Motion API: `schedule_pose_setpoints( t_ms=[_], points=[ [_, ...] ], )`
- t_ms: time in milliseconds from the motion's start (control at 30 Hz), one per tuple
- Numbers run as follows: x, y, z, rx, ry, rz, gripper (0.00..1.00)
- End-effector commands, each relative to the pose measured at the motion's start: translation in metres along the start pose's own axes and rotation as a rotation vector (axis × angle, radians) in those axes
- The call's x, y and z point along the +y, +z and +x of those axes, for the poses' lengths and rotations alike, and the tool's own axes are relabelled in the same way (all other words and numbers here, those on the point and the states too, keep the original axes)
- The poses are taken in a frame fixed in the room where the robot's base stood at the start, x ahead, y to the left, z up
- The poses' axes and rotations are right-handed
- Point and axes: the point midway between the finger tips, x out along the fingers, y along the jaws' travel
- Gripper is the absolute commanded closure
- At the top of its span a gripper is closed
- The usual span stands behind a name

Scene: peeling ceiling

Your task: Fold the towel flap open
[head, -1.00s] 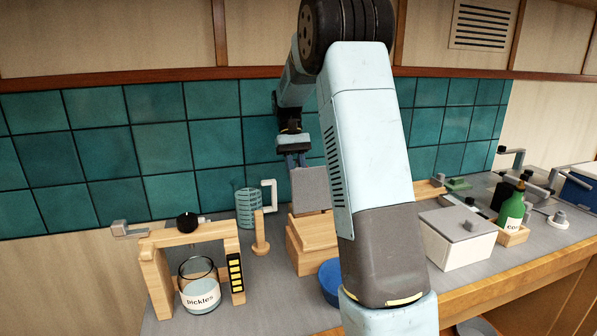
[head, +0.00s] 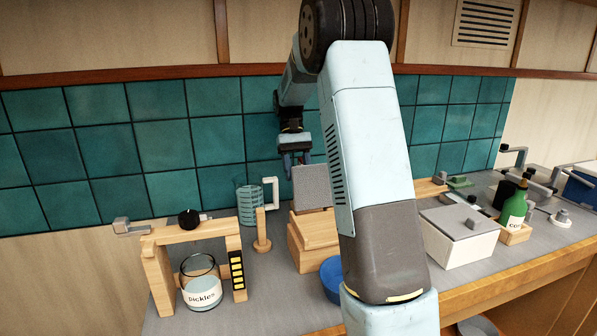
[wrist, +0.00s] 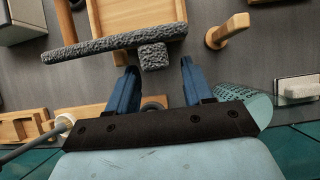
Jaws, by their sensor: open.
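The towel flap (head: 311,188) is a grey, rough-textured panel standing up on a wooden stand (head: 318,229) in the head view. In the wrist view the flap (wrist: 105,43) shows as a long grey strip seen nearly edge-on, with a small grey block-like tab (wrist: 152,57) on its near side. My gripper (wrist: 158,67) is open, with its two blue fingers on either side of the tab's line and the tab near the fingertips. Contact cannot be told. In the head view my gripper (head: 294,172) is just behind and above the flap, and my arm hides part of the stand's right side.
A blue bowl (head: 331,278) is in front. A white lidded box (head: 458,240) stands right. Tiled wall behind.

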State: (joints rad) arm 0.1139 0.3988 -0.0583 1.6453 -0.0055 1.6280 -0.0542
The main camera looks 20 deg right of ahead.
Motion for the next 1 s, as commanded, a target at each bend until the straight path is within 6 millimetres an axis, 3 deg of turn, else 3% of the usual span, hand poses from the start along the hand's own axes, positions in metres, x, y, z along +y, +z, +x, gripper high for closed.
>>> schedule_pose_setpoints(
  t_ms=[267,700,1000],
  points=[
    [0.000,0.000,-0.009,0.002,0.000,0.000,0.49],
    [0.001,-0.002,-0.067,0.001,0.000,0.001,0.49],
    [0.001,-0.001,-0.074,-0.001,-0.001,0.001,0.49]
  ],
)
